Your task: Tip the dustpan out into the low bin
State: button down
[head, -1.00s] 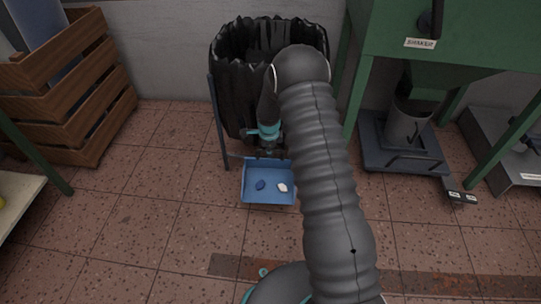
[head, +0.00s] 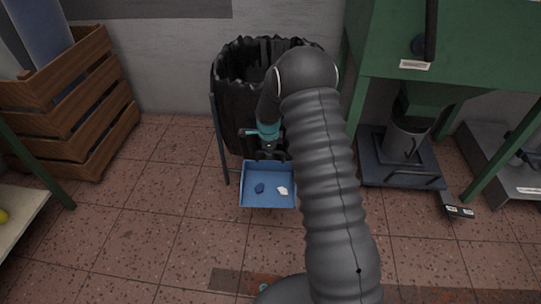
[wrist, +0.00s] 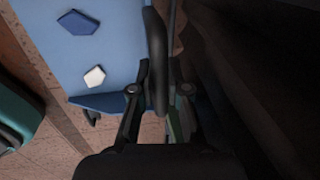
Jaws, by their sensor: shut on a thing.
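The blue dustpan (head: 270,198) is held in front of the black-lined bin (head: 232,105), open side toward me, and looks about level. A dark blue piece (head: 259,188) and a white piece (head: 283,190) lie in it. In the wrist view the dustpan (wrist: 120,45) fills the upper left, with the blue piece (wrist: 77,22) and the white piece (wrist: 95,77) on it. My gripper (head: 270,154) is shut on the dustpan's dark handle (wrist: 157,60). My arm hides the bin's right side, and the bin's inside is mostly dark.
A wooden crate (head: 70,110) stands at the left by the wall. A green machine frame (head: 470,60) stands at the right, with a grey container (head: 405,135) on a dark platform under it. The tiled floor (head: 140,225) is clear in front.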

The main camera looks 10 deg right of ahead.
notch_tip(320, 180, up, 16)
jog(key=p, duration=0.6)
dwell(0.8)
jog(key=shift+r, duration=0.2)
jog(key=shift+r+g, duration=0.8)
jog(key=shift+r, duration=0.05)
